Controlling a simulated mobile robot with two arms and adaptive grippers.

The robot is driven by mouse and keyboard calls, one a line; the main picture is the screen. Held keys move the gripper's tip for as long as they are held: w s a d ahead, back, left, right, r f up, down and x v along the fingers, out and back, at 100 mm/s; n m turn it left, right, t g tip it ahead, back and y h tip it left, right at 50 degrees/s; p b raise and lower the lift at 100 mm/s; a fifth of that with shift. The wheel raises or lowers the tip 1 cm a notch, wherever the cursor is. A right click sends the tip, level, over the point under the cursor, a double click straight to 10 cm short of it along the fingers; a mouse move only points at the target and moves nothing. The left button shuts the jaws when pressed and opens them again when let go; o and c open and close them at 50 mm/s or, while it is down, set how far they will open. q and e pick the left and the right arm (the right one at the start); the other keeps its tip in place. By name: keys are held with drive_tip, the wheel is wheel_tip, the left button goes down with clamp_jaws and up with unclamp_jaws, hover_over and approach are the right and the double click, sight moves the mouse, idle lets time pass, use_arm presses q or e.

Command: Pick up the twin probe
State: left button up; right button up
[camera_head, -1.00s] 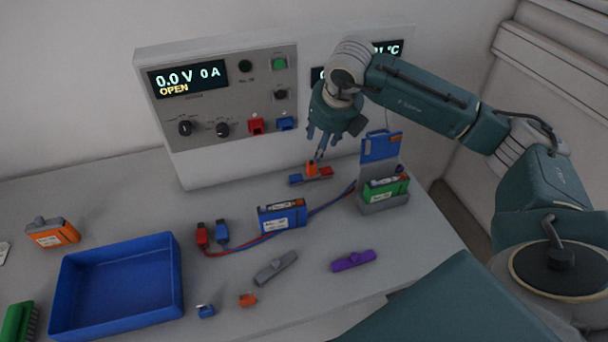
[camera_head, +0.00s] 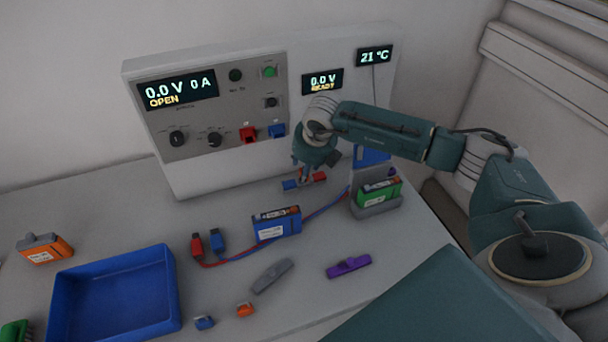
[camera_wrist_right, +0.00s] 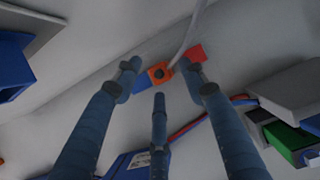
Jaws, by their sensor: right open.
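The twin probe (camera_head: 290,185) lies on the table in front of the cycler panel, with a blue end, a red end and an orange middle. In the right wrist view its orange middle (camera_wrist_right: 159,73) shows between my fingertips. My right gripper (camera_head: 303,173) is open and points down just over the probe, partly hiding its middle. In the wrist view the three fingers of my right gripper (camera_wrist_right: 160,78) are spread around the orange part; whether they touch it, I cannot tell. My left gripper is not in view.
The cycler panel (camera_head: 224,113) stands just behind the probe. A blue battery (camera_head: 277,222) with red and blue leads lies in front. A holder with a green battery (camera_head: 379,191) stands right. A blue tray (camera_head: 176,290) is at the left. A pale cable (camera_wrist_right: 188,35) runs near the probe.

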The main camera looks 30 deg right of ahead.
drive_tip(key=shift+w+d+f, duration=0.1)
drive_tip(key=shift+w+f, duration=0.15)
drive_tip(key=shift+f, duration=0.45)
clamp_jaws()
drive_tip(key=shift+r, duration=0.1)
drive_tip(key=shift+r, duration=0.3)
wheel_tip(320, 180, up, 9)
drive_tip(key=b, duration=0.3)
drive_tip(key=shift+f, duration=0.2)
drive_tip(key=shift+r, duration=0.35)
